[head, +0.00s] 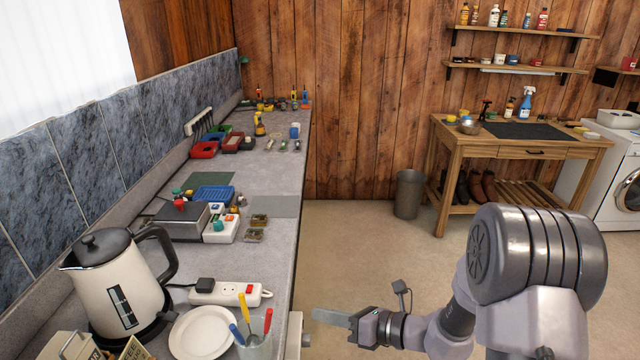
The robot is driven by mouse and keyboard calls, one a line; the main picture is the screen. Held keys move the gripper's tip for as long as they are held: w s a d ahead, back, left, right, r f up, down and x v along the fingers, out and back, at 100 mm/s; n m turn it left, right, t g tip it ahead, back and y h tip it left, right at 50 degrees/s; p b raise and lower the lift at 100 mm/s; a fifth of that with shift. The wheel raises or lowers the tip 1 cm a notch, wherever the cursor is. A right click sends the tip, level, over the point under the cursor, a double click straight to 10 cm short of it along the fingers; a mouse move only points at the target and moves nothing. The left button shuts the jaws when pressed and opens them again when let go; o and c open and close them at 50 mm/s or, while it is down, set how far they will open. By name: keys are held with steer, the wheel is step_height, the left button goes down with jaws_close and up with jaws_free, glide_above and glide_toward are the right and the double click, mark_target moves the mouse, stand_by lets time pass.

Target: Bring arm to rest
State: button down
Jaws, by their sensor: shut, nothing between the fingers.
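My arm fills the lower right of the head view, with its large grey joint in front. My gripper (332,317) points left, just beside the front edge of the long counter (272,207). Its fingers look closed together, with nothing between them. The fingertips are a little apart from the counter edge in the picture, over the floor.
On the counter are a kettle (118,285), a white plate (202,332), a cup with utensils (256,346) and a power strip (230,292). A bin (408,194), a wooden table (447,143) and a washing machine (612,172) stand at the back. The middle floor (350,245) is clear.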

steer(key=s+a+r+n+g+h, duration=0.25)
steer(key=s+r+n+g, duration=0.25)
steer(key=s+r+n, duration=0.7)
steer(key=s+d+r+n+t+h, duration=0.3)
steer(key=s+d+n+t+h, duration=0.1)
steer(key=s+d+n+h, duration=0.5)
steer(key=s+d+n, duration=0.2)
steer(key=d+n, duration=0.1)
steer(key=n, duration=0.1)
steer(key=shift+s+r+n, duration=0.3)
steer(key=shift+s+n, duration=0.05)
steer(key=shift+n, duration=0.05)
